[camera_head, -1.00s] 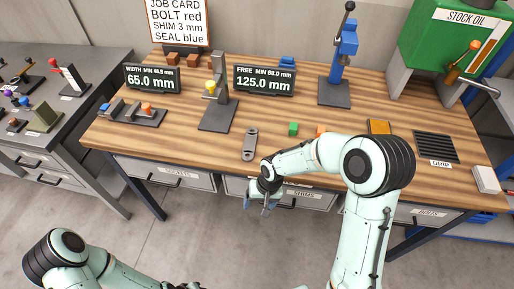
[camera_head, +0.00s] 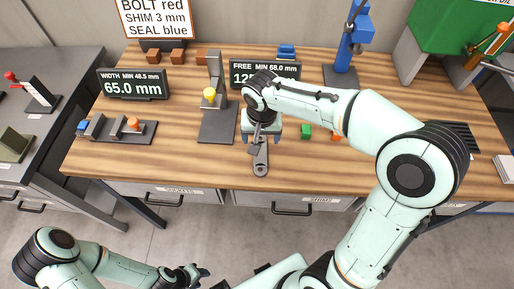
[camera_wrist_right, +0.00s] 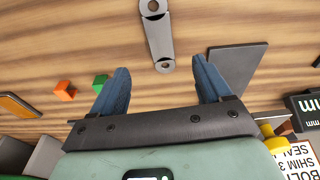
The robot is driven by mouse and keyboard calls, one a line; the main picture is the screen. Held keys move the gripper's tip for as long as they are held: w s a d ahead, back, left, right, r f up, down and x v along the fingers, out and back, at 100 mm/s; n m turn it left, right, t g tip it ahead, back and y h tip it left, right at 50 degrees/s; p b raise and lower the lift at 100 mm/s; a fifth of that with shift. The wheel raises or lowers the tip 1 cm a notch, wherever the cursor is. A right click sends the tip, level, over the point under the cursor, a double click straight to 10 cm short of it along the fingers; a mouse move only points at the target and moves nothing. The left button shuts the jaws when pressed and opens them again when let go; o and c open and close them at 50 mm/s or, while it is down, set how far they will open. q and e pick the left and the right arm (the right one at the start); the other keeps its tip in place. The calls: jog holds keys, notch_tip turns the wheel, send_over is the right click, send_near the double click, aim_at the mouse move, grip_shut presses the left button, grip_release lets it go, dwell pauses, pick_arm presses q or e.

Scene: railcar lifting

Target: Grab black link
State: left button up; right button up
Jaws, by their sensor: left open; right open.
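The link (camera_head: 261,165), a dark grey bar with a round eye at each end, lies flat on the wooden bench. My right gripper (camera_head: 262,138) is over its far part and hides some of it in the head view. In the right wrist view the link (camera_wrist_right: 158,36) lies beyond the open fingertips, roughly in line with the gap between them. The right gripper (camera_wrist_right: 160,68) is empty, and the link is not between its fingers. My left gripper (camera_head: 203,274) is open, low in front of the bench, away from the link.
A green block (camera_head: 306,131) and an orange block (camera_head: 336,137) sit right of the link. A grey stand with a yellow knob (camera_head: 209,95) is to its left, its plate close by. Display panels stand behind. Bare wood lies in front of the link.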

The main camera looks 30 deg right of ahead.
send_near(260, 153)
jog(key=shift+s+f, duration=0.5)
jog(key=shift+f, duration=0.35)
jog(key=shift+w+d+f, duration=0.1)
jog(key=shift+w+f, duration=0.15)
jog(key=shift+f, duration=0.3)
jog(key=f, duration=0.2)
jog(key=w+f, duration=0.1)
jog(key=f, duration=0.2)
jog(key=shift+w+d, duration=0.15)
jog(key=shift+d, duration=0.05)
jog(key=shift+r, duration=0.1)
jog(key=shift+c, duration=0.3)
grip_shut()
